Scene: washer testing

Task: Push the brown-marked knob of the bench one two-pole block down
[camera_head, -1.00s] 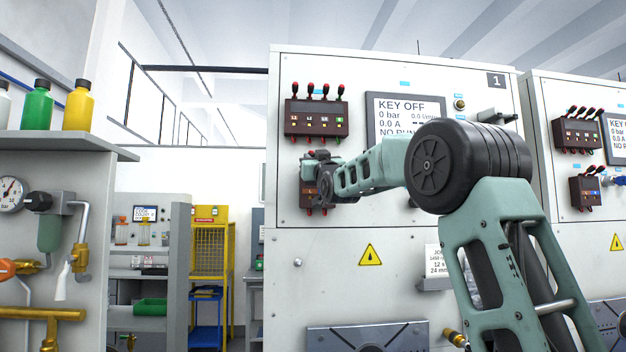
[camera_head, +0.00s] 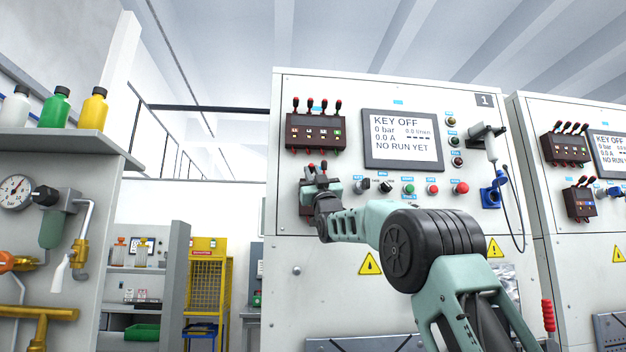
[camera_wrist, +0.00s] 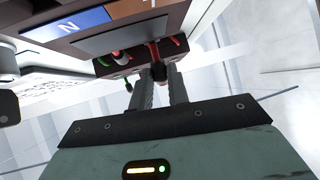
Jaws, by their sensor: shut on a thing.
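The two-pole block (camera_head: 306,196) is a small brown box on the bench one panel, below the larger brown block. In the wrist view a brown housing with a blue N label (camera_wrist: 68,27) is at the upper left. There my gripper (camera_wrist: 159,78) is shut on a small dark knob (camera_wrist: 158,71) by a red part. Whether this is the brown-marked knob, I cannot tell.
The larger brown block (camera_head: 316,133) with several red-tipped levers is just above. A display (camera_head: 402,140) reading KEY OFF and a row of buttons (camera_head: 408,189) lie to the right. A shelf (camera_head: 70,146) with bottles stands at the left.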

